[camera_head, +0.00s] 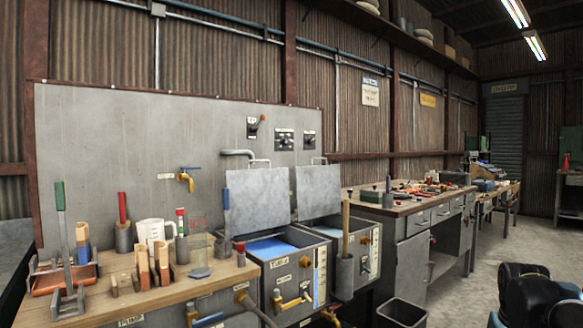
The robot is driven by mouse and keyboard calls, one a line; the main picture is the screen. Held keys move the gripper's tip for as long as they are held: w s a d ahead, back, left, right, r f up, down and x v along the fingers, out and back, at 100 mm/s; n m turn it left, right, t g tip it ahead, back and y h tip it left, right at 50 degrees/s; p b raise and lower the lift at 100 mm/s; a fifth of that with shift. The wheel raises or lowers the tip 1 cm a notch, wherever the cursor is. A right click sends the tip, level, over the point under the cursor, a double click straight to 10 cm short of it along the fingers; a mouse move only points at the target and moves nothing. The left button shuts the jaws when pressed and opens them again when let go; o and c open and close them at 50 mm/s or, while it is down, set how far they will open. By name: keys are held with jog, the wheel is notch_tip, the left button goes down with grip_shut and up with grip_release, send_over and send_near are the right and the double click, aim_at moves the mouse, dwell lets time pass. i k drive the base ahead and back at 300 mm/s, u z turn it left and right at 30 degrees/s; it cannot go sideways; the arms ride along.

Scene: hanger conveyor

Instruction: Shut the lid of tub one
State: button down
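Two grey metal tubs stand side by side at the end of the wooden bench. The nearer tub (322,262) holds blue liquid, and its flat grey lid (258,197) stands upright at the back, open. The farther tub (374,250) also shows blue inside, and its lid (318,190) is likewise raised. A small label on the nearer tub's front seems to begin with "TUB", but its number is too small to read surely. Dark rounded parts of my arm show at the bottom right, well apart from the tubs. No gripper fingers can be seen.
The wooden bench (222,273) at left holds handled tools, a white jug (152,231) and a clear container. Brass taps (290,303) project from the tub fronts. A tool cup (345,272) with a wooden handle and a bin (402,312) stand nearby. Floor at right is open.

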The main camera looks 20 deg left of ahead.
aim_at(318, 191)
jog(key=k, duration=0.4)
jog(key=u, duration=0.9)
jog(key=i, duration=0.7)
jog(key=u, duration=0.05)
